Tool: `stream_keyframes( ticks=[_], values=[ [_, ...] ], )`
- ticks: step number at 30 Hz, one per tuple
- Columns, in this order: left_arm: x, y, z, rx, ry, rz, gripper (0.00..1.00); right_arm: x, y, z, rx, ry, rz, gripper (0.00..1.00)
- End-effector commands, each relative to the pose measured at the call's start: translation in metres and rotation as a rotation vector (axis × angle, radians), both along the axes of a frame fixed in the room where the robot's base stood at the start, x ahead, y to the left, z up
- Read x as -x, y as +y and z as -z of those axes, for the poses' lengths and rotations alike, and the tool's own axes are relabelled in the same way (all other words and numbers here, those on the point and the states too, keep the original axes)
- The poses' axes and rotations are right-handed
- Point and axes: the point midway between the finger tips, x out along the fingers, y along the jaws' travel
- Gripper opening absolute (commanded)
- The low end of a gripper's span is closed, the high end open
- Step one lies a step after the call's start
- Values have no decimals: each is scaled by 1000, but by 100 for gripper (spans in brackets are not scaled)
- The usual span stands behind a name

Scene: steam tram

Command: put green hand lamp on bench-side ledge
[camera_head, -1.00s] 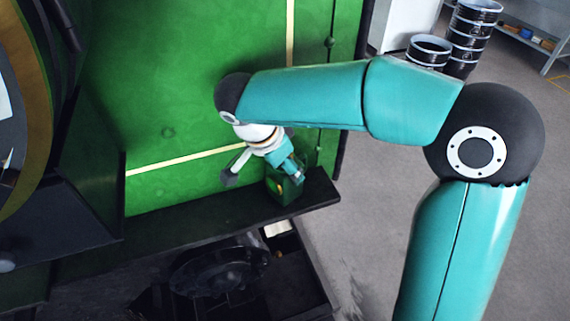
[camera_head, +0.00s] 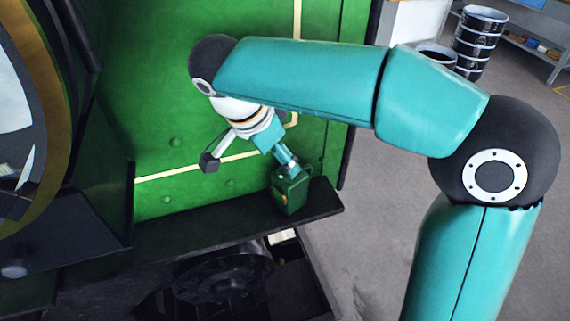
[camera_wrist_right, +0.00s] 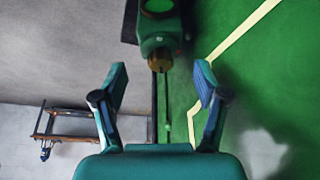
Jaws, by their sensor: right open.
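The green hand lamp (camera_head: 291,192) stands upright on the black ledge (camera_head: 225,228) along the green tram side, near the ledge's right end. In the right wrist view the lamp (camera_wrist_right: 160,32) is at the top centre, beyond the fingertips, with a brass-coloured part facing me. My right gripper (camera_wrist_right: 160,82) is open, its two fingers spread apart with nothing between them. In the head view the right gripper (camera_head: 288,165) is just above the lamp, partly hidden by its own wrist. My left gripper is not in view.
The green panel (camera_head: 160,120) rises behind the ledge. A large round dark part with a brass rim (camera_head: 45,110) stands at the left. Black drums (camera_head: 478,38) and a shelf (camera_head: 535,45) are in the back right. Grey floor lies open at the right.

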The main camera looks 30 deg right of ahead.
Motion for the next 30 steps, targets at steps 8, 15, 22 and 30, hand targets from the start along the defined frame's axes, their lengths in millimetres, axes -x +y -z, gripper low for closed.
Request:
stream_keyframes(
  ticks=[8,15,22,30],
  values=[
    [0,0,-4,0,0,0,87,2,13,-31,0,0,-1,72],
    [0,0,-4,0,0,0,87,2,14,-33,0,0,0,72],
    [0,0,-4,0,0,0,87,2,13,-33,0,1,0,72],
    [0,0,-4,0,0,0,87,2,13,-33,0,1,0,72]
  ],
)
